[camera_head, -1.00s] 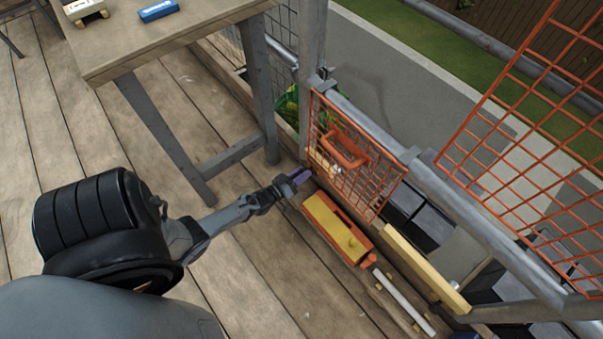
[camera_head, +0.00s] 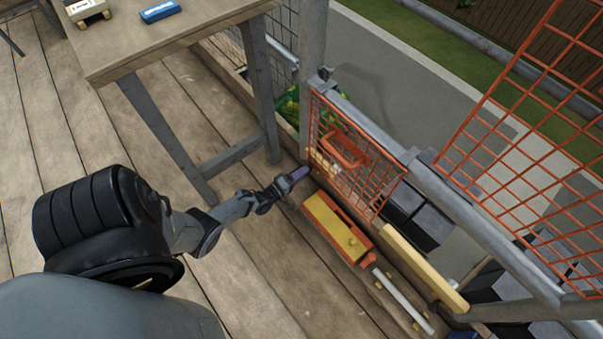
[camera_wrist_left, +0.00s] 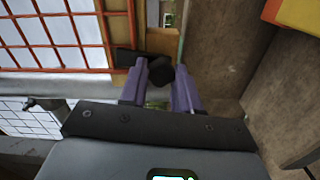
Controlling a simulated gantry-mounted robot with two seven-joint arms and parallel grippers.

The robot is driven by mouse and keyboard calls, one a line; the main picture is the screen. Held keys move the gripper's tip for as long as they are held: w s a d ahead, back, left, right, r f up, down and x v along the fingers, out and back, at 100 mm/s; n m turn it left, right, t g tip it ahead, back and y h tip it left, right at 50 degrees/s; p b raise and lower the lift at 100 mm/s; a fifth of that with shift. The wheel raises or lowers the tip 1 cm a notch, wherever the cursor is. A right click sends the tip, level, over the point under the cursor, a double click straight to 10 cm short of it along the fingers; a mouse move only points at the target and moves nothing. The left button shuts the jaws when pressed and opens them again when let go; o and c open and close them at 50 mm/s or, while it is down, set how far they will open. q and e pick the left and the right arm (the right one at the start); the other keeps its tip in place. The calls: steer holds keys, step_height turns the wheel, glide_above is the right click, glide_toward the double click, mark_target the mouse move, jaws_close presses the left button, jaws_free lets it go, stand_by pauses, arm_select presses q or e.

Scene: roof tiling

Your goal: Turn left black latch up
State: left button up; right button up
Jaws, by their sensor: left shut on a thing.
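The black latch (camera_wrist_left: 160,72) shows in the left wrist view as a dark rounded knob between my purple fingertips. A black bar (camera_wrist_left: 125,58) extends left from it to the edge of the orange mesh gate (camera_wrist_left: 70,30). In the head view my left gripper (camera_head: 296,175) is at the lower left corner of the orange mesh gate (camera_head: 350,165), near the post. It is shut on the latch; its fingers also show in the wrist view (camera_wrist_left: 160,90). The latch is too small to make out in the head view. My right gripper is not in view.
An orange and yellow box (camera_head: 338,228) lies on the planks just right of my left gripper. A yellow bar (camera_head: 425,268) and a white rod (camera_head: 403,302) lie farther right. A wooden table (camera_head: 165,45) stands at upper left. Planks left of the gripper are clear.

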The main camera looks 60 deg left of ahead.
arm_select(q)
steer(key=shift+n, duration=0.9)
steer(key=o, duration=1)
steer(key=shift+o, duration=0.2)
steer(key=shift+s, duration=0.15)
steer(key=s+d+p, duration=0.2)
steer(key=s+p, duration=0.1)
steer(key=s, duration=0.7)
steer(key=shift+s, duration=0.2)
